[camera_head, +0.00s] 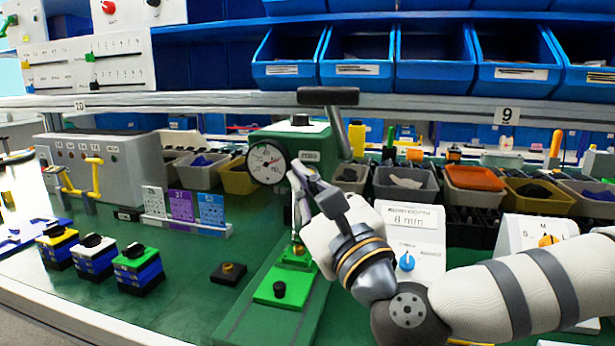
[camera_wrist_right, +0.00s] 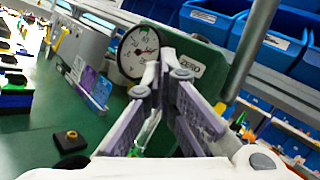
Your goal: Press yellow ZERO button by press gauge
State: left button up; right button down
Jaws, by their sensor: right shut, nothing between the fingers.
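The press (camera_head: 290,139) is green with a dark lever handle (camera_head: 328,96) on top. Its round white dial gauge (camera_head: 267,163) faces me and also shows in the right wrist view (camera_wrist_right: 137,50). Contact cannot be judged. My left gripper is not in view.
A green base plate (camera_head: 277,290) with a black knob extends toward me. A dark block (camera_head: 229,273) lies left of it. Card holders (camera_head: 182,207) and several coloured blocks (camera_head: 92,255) stand further left. Bins line the back.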

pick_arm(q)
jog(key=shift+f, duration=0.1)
pick_arm(e)
jog(key=shift+w, duration=0.15)
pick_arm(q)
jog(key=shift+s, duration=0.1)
pick_arm(e)
jog(key=shift+w+d, duration=0.15)
jog(key=shift+w, duration=0.1)
pick_arm(q)
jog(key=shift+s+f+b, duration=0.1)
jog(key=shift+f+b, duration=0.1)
jog(key=shift+b, duration=0.1)
pick_arm(e)
jog(key=shift+w+d, duration=0.15)
jog(key=shift+w, duration=0.3)
jog(key=shift+s, duration=0.1)
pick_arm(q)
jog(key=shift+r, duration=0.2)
pick_arm(e)
jog(key=shift+s+a, duration=0.25)
jog(key=shift+s, duration=0.5)
